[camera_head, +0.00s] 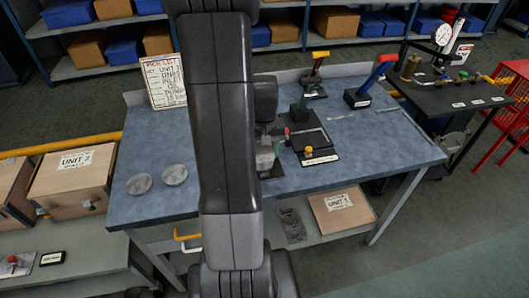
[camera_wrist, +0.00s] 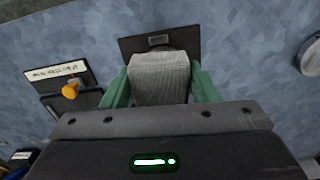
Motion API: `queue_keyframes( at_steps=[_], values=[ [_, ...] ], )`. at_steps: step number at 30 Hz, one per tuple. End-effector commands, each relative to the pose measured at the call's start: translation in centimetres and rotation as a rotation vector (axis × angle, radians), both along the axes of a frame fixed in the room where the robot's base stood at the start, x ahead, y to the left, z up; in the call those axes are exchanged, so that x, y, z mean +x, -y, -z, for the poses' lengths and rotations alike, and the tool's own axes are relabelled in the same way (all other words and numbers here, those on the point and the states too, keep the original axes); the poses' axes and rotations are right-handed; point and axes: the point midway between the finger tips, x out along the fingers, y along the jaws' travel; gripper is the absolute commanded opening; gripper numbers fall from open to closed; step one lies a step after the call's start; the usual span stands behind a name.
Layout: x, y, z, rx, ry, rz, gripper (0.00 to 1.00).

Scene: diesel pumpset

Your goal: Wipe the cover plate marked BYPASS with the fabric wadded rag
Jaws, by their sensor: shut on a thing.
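My gripper (camera_wrist: 160,84) has green fingers shut on a grey, ribbed fabric rag (camera_wrist: 160,72) in the wrist view. The rag is in front of a dark plate (camera_wrist: 130,45) on the blue-grey bench top and overlaps it in the picture. The plate carries a small grey part whose marking I cannot read, so I cannot confirm BYPASS. Whether the rag touches the plate is unclear. In the head view my arm hides most of the gripper and this plate.
A labelled dark plate with a yellow knob (camera_head: 318,158) stands to the right on the bench (camera_head: 222,190), with red- and blue-handled fixtures (camera_head: 358,98) behind. Two grey discs (camera_head: 174,175) lie left. A pick-list sign (camera_head: 164,82) stands at the back.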

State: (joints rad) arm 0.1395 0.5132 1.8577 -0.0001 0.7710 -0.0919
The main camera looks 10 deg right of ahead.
Motion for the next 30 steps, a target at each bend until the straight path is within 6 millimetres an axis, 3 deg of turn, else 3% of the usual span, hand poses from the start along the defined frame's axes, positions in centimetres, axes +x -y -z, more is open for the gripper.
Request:
queue_keyframes(
  at_steps=[7,30],
  values=[
    [0.1,-0.1,-2.3,0.0,0.0,-0.001,0.33],
    [0.2,-0.2,-2.8,0.0,-0.003,-0.001,0.33]
  ],
)
